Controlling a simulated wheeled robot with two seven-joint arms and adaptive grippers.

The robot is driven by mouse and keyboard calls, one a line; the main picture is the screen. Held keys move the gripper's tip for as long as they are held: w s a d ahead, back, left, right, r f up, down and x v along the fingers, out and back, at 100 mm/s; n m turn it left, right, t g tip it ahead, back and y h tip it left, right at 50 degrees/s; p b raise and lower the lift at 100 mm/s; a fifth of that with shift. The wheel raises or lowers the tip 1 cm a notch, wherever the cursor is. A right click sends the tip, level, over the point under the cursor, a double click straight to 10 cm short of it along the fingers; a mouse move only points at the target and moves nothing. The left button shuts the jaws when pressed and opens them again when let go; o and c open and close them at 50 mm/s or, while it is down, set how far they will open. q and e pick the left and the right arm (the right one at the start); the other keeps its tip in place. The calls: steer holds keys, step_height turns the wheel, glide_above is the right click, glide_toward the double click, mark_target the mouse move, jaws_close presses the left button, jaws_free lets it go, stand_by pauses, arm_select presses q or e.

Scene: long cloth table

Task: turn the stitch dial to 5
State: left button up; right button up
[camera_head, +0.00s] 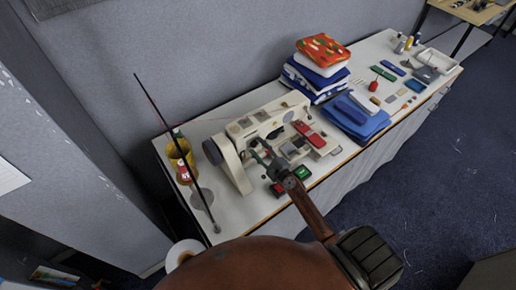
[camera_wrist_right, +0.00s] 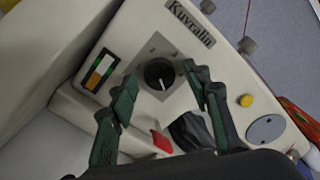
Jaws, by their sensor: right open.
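The sewing machine (camera_head: 236,160) is cream and stands on the white table. In the right wrist view its body fills the middle, with the nameplate "Kuvralin" (camera_wrist_right: 193,22). The stitch dial (camera_wrist_right: 159,74) is a round black knob with a light pointer mark on a grey plate; the numbers around it are too small to read. My right gripper (camera_wrist_right: 158,90) is open, with one green-grey finger on each side of the dial and a visible gap to it. In the head view the right gripper (camera_head: 268,160) is at the machine's front. My left gripper is not in view.
Red and green boxes (camera_head: 300,173) lie at the front edge. A yellow button (camera_wrist_right: 246,101) sits right of the dial.

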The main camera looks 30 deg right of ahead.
steer(key=s+d, duration=0.1)
steer(key=s, duration=1.1)
steer(key=shift+r, duration=0.1)
